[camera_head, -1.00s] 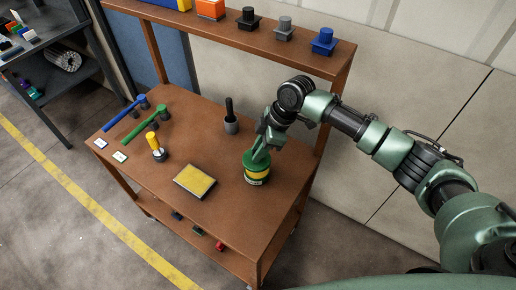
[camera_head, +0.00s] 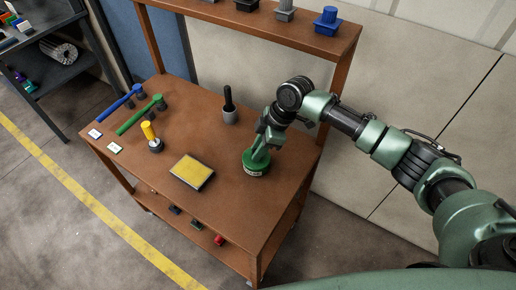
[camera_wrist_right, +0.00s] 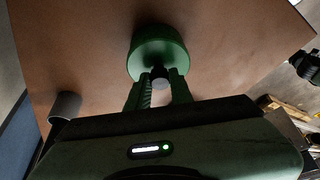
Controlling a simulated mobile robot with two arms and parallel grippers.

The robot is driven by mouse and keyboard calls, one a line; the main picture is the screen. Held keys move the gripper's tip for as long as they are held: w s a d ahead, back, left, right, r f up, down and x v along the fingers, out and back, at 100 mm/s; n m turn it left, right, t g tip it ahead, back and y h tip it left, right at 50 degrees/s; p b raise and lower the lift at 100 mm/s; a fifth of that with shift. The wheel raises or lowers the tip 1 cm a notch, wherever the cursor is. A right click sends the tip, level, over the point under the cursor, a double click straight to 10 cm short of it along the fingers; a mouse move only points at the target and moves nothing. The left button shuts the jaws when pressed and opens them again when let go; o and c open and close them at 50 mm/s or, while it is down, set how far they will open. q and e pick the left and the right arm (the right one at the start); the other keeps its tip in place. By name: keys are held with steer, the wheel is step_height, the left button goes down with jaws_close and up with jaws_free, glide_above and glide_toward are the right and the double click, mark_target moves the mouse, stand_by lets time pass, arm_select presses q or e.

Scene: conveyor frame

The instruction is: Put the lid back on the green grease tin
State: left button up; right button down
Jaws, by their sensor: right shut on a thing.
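The green grease tin (camera_head: 257,172) stands at the right side of the brown workbench, with a small pale label on its side. The round green lid (camera_head: 247,158) sits over its top, looking level, with no visible gap in the head view. In the right wrist view the lid (camera_wrist_right: 158,42) hides the tin below it. My right gripper (camera_head: 262,149) reaches down from above and is shut on the lid's dark knob (camera_wrist_right: 159,76). My left gripper is not in view.
A yellow-topped pad (camera_head: 192,172) lies left of the tin. A grey cup with a black handle (camera_head: 230,110) stands behind it. A yellow-handled tool (camera_head: 151,136), a green tool (camera_head: 139,116) and a blue tool (camera_head: 119,103) are farther left. A raised shelf (camera_head: 270,22) crosses the back.

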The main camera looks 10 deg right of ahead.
steer(key=shift+p, duration=0.6)
stand_by(0.8)
steer(key=shift+f, duration=0.15)
stand_by(0.9)
steer(key=shift+p, duration=0.4)
stand_by(0.4)
steer(key=c, duration=0.7)
jaws_free()
steer(key=shift+r+p, duration=3.3)
steer(key=shift+r, duration=0.25)
